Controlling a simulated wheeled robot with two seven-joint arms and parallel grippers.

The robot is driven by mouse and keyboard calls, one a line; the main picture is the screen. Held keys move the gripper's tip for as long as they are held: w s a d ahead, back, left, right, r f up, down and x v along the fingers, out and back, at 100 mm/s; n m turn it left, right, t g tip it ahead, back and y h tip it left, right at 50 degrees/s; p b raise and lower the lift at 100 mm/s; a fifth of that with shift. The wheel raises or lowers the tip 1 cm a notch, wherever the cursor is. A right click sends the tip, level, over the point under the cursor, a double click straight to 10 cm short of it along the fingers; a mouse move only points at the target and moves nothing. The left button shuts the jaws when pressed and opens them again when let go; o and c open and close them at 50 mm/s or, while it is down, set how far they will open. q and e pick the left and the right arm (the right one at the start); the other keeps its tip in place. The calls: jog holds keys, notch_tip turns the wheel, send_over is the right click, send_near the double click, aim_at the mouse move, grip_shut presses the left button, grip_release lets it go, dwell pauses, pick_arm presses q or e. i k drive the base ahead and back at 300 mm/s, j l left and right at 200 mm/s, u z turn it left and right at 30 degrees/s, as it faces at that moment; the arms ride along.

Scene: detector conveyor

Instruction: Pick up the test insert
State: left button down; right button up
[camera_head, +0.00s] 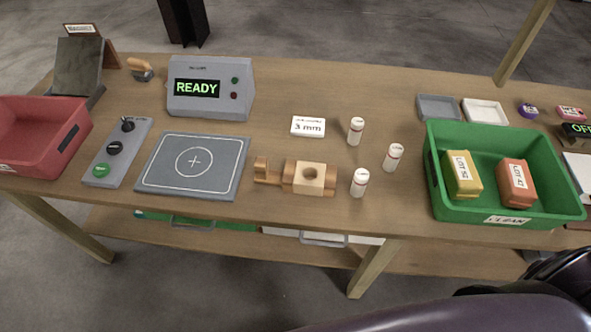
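Nothing in view is labelled as the test insert, and I cannot tell for sure which object it is. A wooden block with a round hole (308,177) sits near the table's front edge, with a small wooden stepped piece (265,172) at its left. Three white capped vials with red marks stand upright to its right: a back one (355,131), a right one (393,157) and a front one (359,183). A white card reading "3 mm" (308,126) lies behind the block. Neither gripper is recognisable; parts of my arm show at the lower right.
A grey READY console (215,108), a grey pad with a cross (170,185), a button box (118,155) and a red bin (72,150) are at left. A green bin (450,209) with yellow and orange packs is at right. Table space (270,85) behind the card is clear.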

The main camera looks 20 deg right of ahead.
aim_at(361, 179)
jog(key=z, duration=1.05)
jog(key=j, duration=0.2)
